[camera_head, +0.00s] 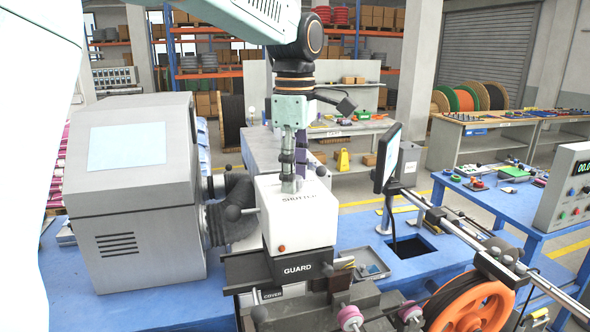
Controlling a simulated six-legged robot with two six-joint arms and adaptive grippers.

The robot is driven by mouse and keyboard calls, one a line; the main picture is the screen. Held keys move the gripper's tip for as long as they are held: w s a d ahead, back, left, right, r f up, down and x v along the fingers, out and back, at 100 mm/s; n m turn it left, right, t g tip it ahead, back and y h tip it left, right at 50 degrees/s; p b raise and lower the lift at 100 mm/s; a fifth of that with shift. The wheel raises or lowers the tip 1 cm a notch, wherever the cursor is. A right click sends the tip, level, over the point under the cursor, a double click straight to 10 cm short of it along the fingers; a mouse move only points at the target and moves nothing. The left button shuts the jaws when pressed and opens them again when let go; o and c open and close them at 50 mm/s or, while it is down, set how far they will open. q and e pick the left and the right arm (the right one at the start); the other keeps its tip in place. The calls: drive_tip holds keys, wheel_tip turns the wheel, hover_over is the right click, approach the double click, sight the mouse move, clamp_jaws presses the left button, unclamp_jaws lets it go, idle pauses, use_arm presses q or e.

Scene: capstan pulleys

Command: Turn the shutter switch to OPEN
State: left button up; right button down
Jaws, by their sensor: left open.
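The white shutter box (298,222) stands in the middle of the machine, with the word SHUTTER partly readable near its top edge. My left gripper (290,186) points straight down at the top of this box, its fingertips at or just above the top face. The gripper is open. The shutter switch cannot be made out; the fingers cover the part of the top where they meet it, so its setting cannot be read. An orange-red button (282,248) sits low on the box front. My right gripper is not in view.
A dark block marked GUARD (298,268) lies below the box. A grey cabinet with a pale panel (127,146) stands close on the left. A tablet-like screen (388,158) rises on the right. An orange wheel (470,306) is at the front right, beside metal rails.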

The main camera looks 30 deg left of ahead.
use_arm(q)
drive_tip(key=shift+s, duration=0.15)
drive_tip(key=shift+s+d+r, duration=0.15)
drive_tip(key=shift+s+r, duration=0.05)
drive_tip(key=c, duration=0.3)
drive_tip(key=shift+w+f, duration=0.15)
drive_tip(key=shift+w, duration=0.1)
drive_tip(key=c, duration=0.5)
drive_tip(key=shift+s, duration=0.1)
clamp_jaws()
